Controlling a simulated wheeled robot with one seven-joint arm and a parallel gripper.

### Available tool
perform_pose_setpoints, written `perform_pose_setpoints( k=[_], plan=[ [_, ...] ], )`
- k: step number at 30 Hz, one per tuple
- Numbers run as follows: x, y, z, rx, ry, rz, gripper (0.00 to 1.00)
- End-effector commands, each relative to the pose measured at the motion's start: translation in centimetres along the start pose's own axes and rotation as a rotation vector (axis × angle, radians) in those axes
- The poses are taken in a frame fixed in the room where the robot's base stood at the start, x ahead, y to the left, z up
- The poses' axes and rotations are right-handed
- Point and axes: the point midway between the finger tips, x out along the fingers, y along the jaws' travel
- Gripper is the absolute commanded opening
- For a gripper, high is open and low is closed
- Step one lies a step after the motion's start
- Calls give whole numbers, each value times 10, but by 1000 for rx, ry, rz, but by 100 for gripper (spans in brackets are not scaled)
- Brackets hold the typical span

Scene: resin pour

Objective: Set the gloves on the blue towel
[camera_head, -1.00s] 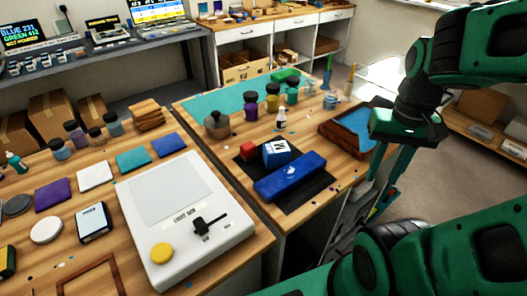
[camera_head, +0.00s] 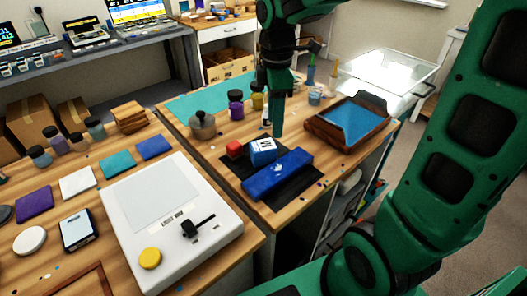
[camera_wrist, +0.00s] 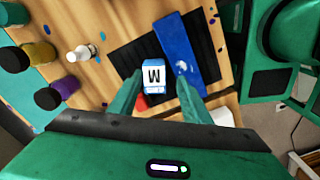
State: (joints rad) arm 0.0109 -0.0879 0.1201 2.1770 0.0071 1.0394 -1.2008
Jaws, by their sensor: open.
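A small blue and white box marked "M" (camera_head: 263,152), apparently the gloves, sits on a black mat on the right-hand table. In the wrist view the box (camera_wrist: 153,76) shows between my finger tips. My gripper (camera_head: 277,133) is open and empty, pointing down just above and behind the box; I cannot tell the exact gap. It also shows in the wrist view (camera_wrist: 158,92). A flat blue folded square (camera_head: 154,147), which looks like the blue towel, lies at the back right of the left-hand table, with nothing on it.
A long blue pack (camera_head: 277,175) and a red block (camera_head: 235,150) flank the box. A wooden tray with blue inside (camera_head: 379,140) stands right. Jars and a grey pot (camera_head: 202,127) stand behind. A teal square (camera_head: 118,162) and a white scale-like device (camera_head: 170,235) are near the blue square.

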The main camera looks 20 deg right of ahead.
Motion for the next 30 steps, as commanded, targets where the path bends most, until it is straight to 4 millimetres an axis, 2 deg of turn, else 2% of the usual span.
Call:
perform_pose_setpoints(
  k=[1,3,6,15,23,30],
  plan=[
    [1,4,-11,-69,4,-2,44],
    [2,7,-22,-140,9,-4,44],
    [6,9,-29,-191,12,-5,44],
    [48,9,-28,-194,12,-7,44],
    [65,10,-27,-191,12,-5,44],
    [98,10,-29,-190,12,-6,44]
  ],
)
